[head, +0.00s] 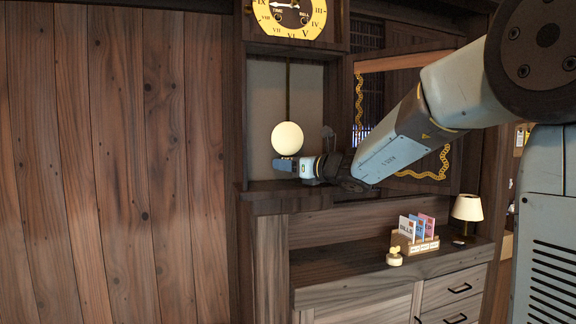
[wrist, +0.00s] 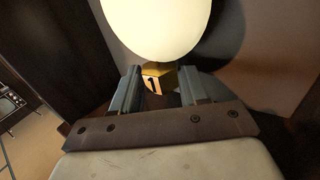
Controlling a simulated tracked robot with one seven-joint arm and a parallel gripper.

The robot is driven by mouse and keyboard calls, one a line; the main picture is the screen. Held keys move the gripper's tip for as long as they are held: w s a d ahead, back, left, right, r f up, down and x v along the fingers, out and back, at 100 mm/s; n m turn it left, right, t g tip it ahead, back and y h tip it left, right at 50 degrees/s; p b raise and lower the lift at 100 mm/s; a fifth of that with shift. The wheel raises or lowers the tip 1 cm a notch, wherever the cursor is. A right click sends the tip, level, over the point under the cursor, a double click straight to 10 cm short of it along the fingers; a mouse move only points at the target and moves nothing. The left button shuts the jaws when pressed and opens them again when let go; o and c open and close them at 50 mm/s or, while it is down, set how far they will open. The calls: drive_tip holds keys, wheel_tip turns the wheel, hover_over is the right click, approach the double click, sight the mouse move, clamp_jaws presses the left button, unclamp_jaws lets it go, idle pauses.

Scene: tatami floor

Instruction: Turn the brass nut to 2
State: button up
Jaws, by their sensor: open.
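The brass nut (wrist: 153,82) shows in the wrist view just under the pale round pendulum bob (wrist: 157,22), with a dark 1 on the face towards the camera. My gripper (wrist: 161,75) is open, with one finger to the left of the nut and one to the right. I cannot tell whether either finger touches it. In the head view the bob (head: 287,139) hangs on its rod inside the clock case (head: 270,90), and my gripper (head: 285,164) is right below it. The nut cannot be made out there.
The clock's yellow dial (head: 290,15) is above the case opening. The glazed door (head: 405,120) stands open at the right, behind my arm. Below is a cabinet with a letter holder (head: 415,244), a small yellowish object (head: 395,257) and a lamp (head: 467,210). A plank wall fills the left.

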drive_tip(key=shift+c, duration=0.2)
drive_tip(key=c, duration=0.6)
drive_tip(key=shift+n+g+y, duration=0.7)
drive_tip(key=shift+g, duration=0.1)
drive_tip(key=shift+c, duration=0.2)
drive_tip(key=o, duration=0.7)
drive_tip(key=v, duration=1.3)
drive_tip(key=shift+s+d, duration=0.2)
drive_tip(key=shift+d, duration=0.2)
